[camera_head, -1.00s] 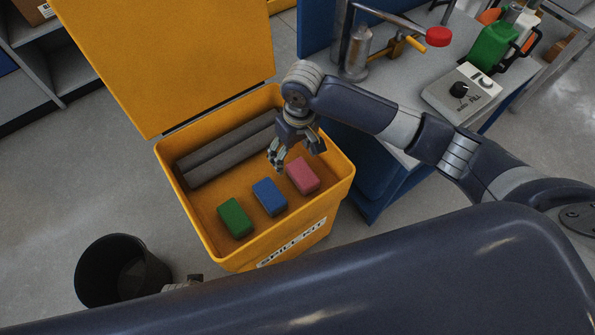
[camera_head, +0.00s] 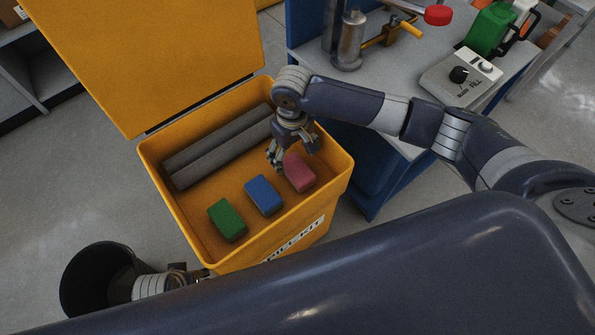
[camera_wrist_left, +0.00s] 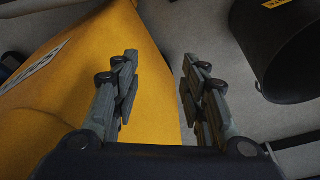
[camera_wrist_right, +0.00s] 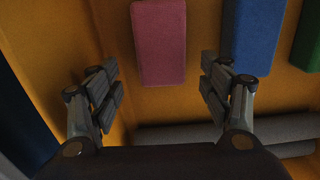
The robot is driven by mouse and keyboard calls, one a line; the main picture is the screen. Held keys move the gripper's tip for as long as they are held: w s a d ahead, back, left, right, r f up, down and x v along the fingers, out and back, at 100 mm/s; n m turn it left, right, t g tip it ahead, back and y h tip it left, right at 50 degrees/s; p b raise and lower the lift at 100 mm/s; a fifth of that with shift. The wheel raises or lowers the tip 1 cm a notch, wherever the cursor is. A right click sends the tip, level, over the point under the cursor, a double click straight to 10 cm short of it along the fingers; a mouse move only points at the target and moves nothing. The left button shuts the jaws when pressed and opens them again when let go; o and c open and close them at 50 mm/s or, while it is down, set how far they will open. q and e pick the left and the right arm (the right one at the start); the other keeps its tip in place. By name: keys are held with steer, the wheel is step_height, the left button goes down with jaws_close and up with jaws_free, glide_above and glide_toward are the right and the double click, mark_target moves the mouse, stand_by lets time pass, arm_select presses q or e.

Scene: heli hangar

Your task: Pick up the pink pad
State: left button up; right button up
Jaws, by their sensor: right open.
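The pink pad (camera_head: 299,174) lies in the open yellow spill kit bin (camera_head: 183,229), at the right end of a row of pads. In the right wrist view the pink pad (camera_wrist_right: 159,42) shows ahead, between the lines of the two fingers. My right gripper (camera_head: 291,160) is open and empty, pointing down into the bin just above and beside the pink pad. It also shows in the right wrist view (camera_wrist_right: 160,85). My left gripper (camera_wrist_left: 158,75) is open and empty, low outside the bin, with the bin's yellow wall to its left.
A blue pad (camera_head: 264,196) and a green pad (camera_head: 227,220) lie left of the pink one. Grey rolls (camera_head: 217,150) lie along the bin's back. A black bucket (camera_head: 92,283) stands near my left gripper. A workbench (camera_head: 390,75) stands right of the bin.

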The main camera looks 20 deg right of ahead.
mark_target(293, 163)
steer(key=shift+s+f+b, duration=0.15)
steer(key=shift+f+b, duration=0.15)
steer(key=shift+f, duration=0.8)
steer(key=shift+s+f+b, duration=0.1)
steer(key=shift+f+b, duration=0.2)
steer(key=shift+f, duration=0.75)
arm_select(q)
step_height(293, 163, up, 5)
steer(key=shift+a+r, duration=0.1)
steer(key=shift+r, duration=0.05)
arm_select(e)
steer(key=c, duration=1)
